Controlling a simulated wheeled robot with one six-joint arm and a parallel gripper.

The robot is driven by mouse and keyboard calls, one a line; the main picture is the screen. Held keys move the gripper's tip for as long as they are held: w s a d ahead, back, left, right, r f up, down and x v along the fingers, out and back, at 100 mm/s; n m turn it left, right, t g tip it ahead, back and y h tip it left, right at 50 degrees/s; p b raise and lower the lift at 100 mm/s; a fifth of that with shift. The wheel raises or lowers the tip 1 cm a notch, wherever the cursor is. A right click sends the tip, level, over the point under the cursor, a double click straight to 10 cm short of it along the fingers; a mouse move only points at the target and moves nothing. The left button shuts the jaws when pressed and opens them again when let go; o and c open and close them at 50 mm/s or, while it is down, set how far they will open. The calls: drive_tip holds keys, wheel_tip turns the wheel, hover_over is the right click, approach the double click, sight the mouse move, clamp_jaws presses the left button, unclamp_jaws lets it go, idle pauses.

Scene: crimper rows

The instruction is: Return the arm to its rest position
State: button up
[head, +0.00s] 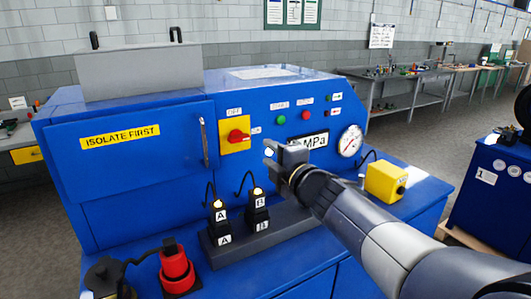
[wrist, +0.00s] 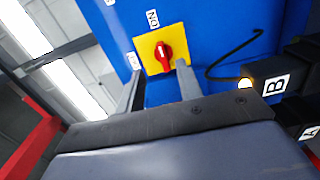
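My gripper (head: 271,151) is held out in front of the blue machine's sloped panel, right of the red rotary switch (head: 239,135) on its yellow plate. In the wrist view my gripper (wrist: 157,92) has its two fingers apart, with nothing between them. The red switch (wrist: 164,56) shows beyond the fingertips, and a gap seems to separate them from it. Its handle looks turned toward the label on the right in the head view, which reads ON in the wrist view. My arm reaches in from the lower right.
Black blocks A (head: 219,220) and B (head: 257,208) with lit lamps stand below my gripper. A pressure gauge (head: 349,141), a yellow box (head: 386,182) and a red plug (head: 176,268) are nearby. A grey box (head: 140,72) sits on top.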

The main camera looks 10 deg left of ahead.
idle(0.4)
drive_tip(key=p+x, duration=0.2)
drive_tip(key=x, duration=0.8)
drive_tip(key=shift+w+a, duration=0.25)
drive_tip(key=shift+s+d, duration=0.1)
